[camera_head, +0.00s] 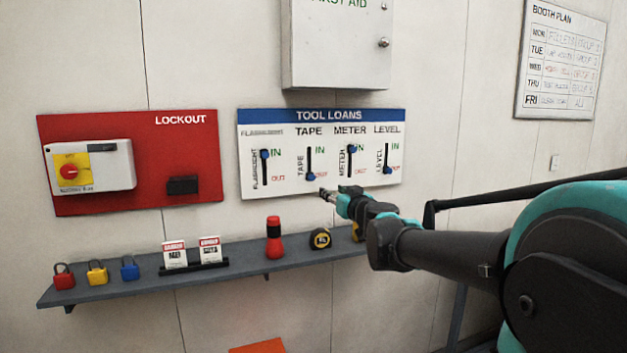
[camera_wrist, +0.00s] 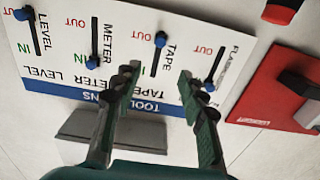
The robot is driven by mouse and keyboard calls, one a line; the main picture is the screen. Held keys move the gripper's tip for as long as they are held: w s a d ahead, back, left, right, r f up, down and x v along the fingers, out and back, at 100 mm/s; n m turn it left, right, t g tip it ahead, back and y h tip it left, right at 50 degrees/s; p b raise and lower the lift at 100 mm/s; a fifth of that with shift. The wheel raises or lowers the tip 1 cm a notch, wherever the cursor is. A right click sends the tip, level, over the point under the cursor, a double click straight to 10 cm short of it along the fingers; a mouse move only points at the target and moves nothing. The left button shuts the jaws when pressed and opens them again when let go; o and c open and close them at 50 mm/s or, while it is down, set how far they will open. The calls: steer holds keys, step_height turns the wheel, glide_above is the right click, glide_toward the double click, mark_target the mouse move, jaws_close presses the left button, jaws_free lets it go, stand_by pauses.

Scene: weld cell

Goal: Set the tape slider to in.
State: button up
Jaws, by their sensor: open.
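The tape slider (camera_head: 310,177) is a blue knob in a black vertical slot on the white tool loans board (camera_head: 285,193). Its knob sits at the bottom, by OUT. In the wrist view, which is turned upside down, the tape knob (camera_wrist: 160,39) is at the OUT end of its slot. My gripper (camera_head: 325,194) is just below and right of the tape knob in the head view. In the wrist view my gripper (camera_wrist: 157,75) is open and empty, its fingers on either side of the tape slot's line. The tape knob lies beyond the fingertips; contact does not show.
The flashlight knob (camera_head: 264,153) and meter knob (camera_head: 352,149) are up at IN; the level knob (camera_head: 387,170) is down at OUT. Below the board, a shelf (camera_head: 215,279) holds a red flashlight (camera_head: 274,238) and a tape measure (camera_head: 320,239). A red lockout board (camera_head: 200,150) hangs left.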

mark_target(312, 177)
steer(key=x, duration=1.7)
steer(key=shift+w+a, duration=0.1)
jaws_close()
